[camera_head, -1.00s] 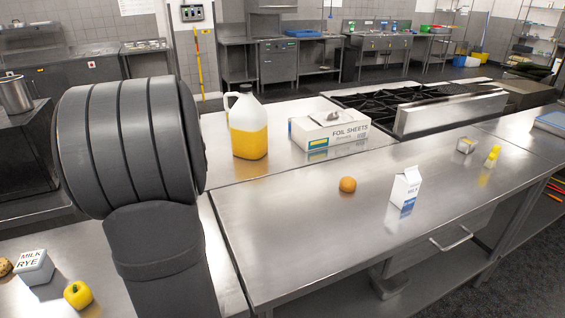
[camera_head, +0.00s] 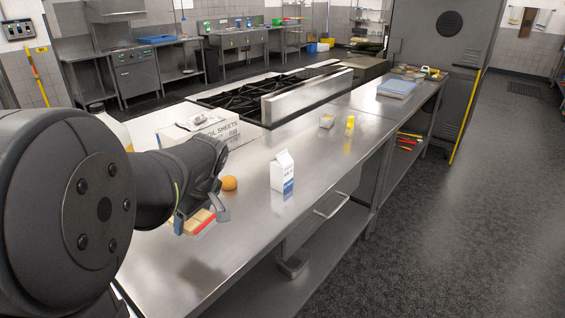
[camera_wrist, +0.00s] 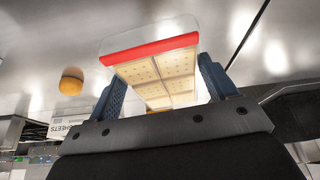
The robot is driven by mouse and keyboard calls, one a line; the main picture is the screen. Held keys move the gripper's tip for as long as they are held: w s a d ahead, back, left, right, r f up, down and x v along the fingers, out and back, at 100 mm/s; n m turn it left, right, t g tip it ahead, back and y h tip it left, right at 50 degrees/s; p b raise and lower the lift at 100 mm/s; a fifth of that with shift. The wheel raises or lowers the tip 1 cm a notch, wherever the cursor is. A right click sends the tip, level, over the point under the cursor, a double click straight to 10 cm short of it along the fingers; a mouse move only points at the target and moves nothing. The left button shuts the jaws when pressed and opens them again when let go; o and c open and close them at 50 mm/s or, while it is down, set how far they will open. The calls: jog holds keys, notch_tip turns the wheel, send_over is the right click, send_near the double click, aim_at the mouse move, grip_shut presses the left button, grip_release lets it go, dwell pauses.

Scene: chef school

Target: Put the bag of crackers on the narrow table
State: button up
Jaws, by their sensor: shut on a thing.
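My gripper (camera_head: 200,213) is shut on the bag of crackers (camera_head: 188,224), a clear packet with a red band and pale square crackers. In the wrist view the bag (camera_wrist: 155,72) sits between the two blue fingers, its red-banded end sticking out past them. I hold it above the near left part of a long steel table (camera_head: 250,232); a blurred reflection lies on the steel beneath. Part of the bag is hidden by the gripper in the head view. I cannot tell whether this steel table is the narrow table.
An orange (camera_head: 229,183) is close beside my gripper. A milk carton (camera_head: 283,171), a small box (camera_head: 326,121) and a yellow bottle (camera_head: 350,126) stand farther along. A foil sheets box (camera_head: 215,127) and stove (camera_head: 262,92) lie behind. The steel between carton and front edge is bare.

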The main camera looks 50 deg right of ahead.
jog(key=s+d+m, duration=0.2)
jog(key=s+d, duration=0.3)
jog(key=s, duration=0.2)
send_over(193, 244)
jog(key=s, duration=0.2)
jog(key=shift+h, duration=0.4)
jog(key=f, duration=0.7)
jog(key=shift+w+d, duration=0.1)
jog(key=shift+w, duration=0.15)
jog(key=shift+f, duration=2.05)
jog(key=o, duration=0.6)
jog(key=shift+f, duration=0.15)
jog(key=o, duration=0.4)
jog(key=shift+o, duration=0.2)
jog(key=v, duration=1.2)
jog(key=shift+r, duration=0.25)
